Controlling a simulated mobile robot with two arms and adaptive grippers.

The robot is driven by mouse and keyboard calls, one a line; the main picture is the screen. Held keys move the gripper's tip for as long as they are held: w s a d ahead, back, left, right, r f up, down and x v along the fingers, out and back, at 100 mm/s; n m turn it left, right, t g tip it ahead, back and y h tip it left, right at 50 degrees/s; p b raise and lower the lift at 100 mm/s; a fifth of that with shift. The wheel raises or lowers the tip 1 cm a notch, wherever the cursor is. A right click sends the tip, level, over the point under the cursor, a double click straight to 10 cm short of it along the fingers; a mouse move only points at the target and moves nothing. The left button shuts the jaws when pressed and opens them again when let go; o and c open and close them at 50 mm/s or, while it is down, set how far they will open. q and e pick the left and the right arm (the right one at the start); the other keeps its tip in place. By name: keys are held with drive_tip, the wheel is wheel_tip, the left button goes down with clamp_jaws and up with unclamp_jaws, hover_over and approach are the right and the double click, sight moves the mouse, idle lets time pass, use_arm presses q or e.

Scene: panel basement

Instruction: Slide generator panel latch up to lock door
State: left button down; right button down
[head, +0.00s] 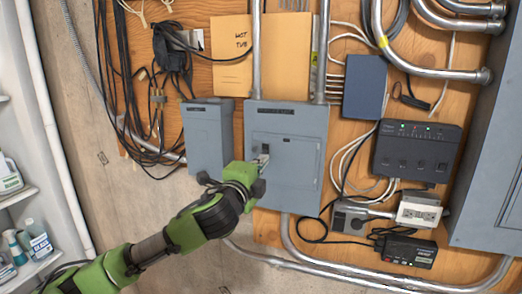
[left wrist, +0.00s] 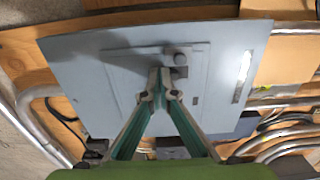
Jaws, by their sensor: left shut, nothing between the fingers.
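The grey generator panel (head: 308,122) is mounted on the plywood wall, with a rectangular door on its front. The panel also fills much of the left wrist view (left wrist: 85,60). A small grey latch (left wrist: 181,58) sits near the door's edge in the left wrist view; in the head view it is small and partly hidden by my gripper. My left gripper (head: 262,160) is shut and empty, its fingertips at the latch. In the left wrist view the closed fingertips (left wrist: 159,78) are right beside the latch; I cannot tell whether they touch it. My right gripper is not in view.
A smaller grey box (head: 207,135) hangs just left of the panel. A blue-grey box (head: 364,87), a dark unit with lights (head: 417,152) and an outlet box (head: 419,211) are to the right. Conduits run above and below. A shelf with bottles (head: 38,240) stands at far left.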

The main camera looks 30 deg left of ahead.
use_arm(q)
drive_tip(key=shift+r+p, duration=0.6)
drive_tip(key=shift+r, duration=0.1)
drive_tip(key=shift+f, duration=0.3)
idle(0.3)
drive_tip(key=shift+s, duration=0.1)
drive_tip(key=b+v, duration=0.1)
drive_tip(key=v, duration=0.6)
idle(0.6)
